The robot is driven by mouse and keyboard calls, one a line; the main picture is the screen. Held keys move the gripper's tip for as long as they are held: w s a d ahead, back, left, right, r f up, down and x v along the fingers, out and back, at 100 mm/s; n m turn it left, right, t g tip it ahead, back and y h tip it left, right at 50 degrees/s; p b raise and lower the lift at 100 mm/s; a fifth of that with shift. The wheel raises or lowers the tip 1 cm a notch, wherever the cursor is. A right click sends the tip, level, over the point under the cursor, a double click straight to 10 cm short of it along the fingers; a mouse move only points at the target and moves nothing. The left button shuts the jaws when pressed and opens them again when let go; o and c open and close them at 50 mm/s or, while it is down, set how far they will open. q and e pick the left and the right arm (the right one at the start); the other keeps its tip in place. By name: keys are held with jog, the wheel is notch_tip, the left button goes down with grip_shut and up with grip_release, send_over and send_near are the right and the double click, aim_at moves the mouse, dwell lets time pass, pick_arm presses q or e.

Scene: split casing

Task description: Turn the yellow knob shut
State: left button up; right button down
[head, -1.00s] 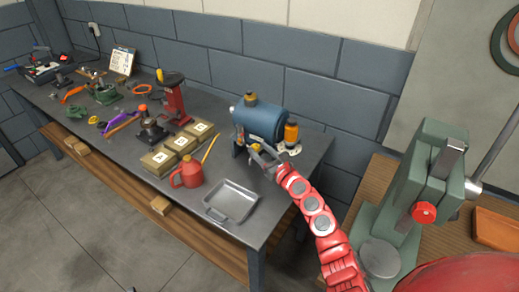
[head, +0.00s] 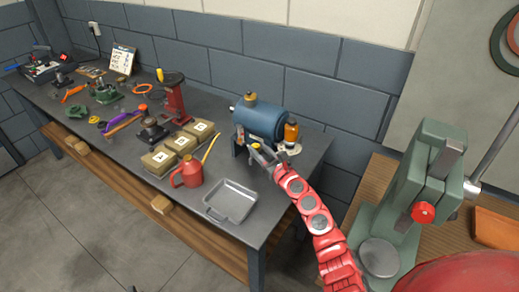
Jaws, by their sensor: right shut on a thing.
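The yellow knob (head: 256,146) shows at the front of a blue cylindrical tank (head: 262,122) on the workbench. My right gripper (head: 262,152), on a red arm from the lower right, has its fingers closed at the knob, which is partly covered by them. The knob's exact turn angle is too small to tell. My left gripper is not in view.
An orange bottle (head: 291,131) stands right of the tank. A grey metal tray (head: 232,201), a red oil can (head: 188,175) and several labelled boxes (head: 160,160) lie to the left. A green press (head: 425,180) stands on the wooden table at right.

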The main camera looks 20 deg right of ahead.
aim_at(251, 156)
jog(key=m+h+p, duration=0.2)
jog(key=h, duration=0.2)
jog(key=a+m+g+h+p, duration=0.1)
jog(key=m+h+p, duration=0.2)
jog(key=h, duration=0.1)
jog(key=a+m+h+p, duration=0.1)
jog(key=m+h+p, duration=0.2)
jog(key=h, duration=0.1)
jog(key=shift+w+f+g+h, duration=0.2)
jog(key=shift+g+h, duration=0.2)
jog(key=m+g+h+b, duration=0.2)
jog(key=b, duration=0.3)
jog(key=m+g+h+b, duration=0.2)
jog(key=g+b, duration=0.1)
jog(key=b, duration=0.3)
jog(key=w+m+g+h+b, duration=0.1)
jog(key=m+g+h+b, duration=0.1)
jog(key=b, duration=0.4)
jog(key=shift+a+m+g+h, duration=0.3)
jog(key=shift+a+m+h, duration=0.05)
jog(key=shift+m+h, duration=0.25)
jog(key=shift+r+m+g+b, duration=0.2)
jog(key=shift+m+g+b, duration=0.15)
jog(key=shift+b, duration=0.7)
jog(key=c, duration=0.8)
grip_release()
jog(key=shift+o, duration=0.2)
jog(key=shift+a, duration=0.1)
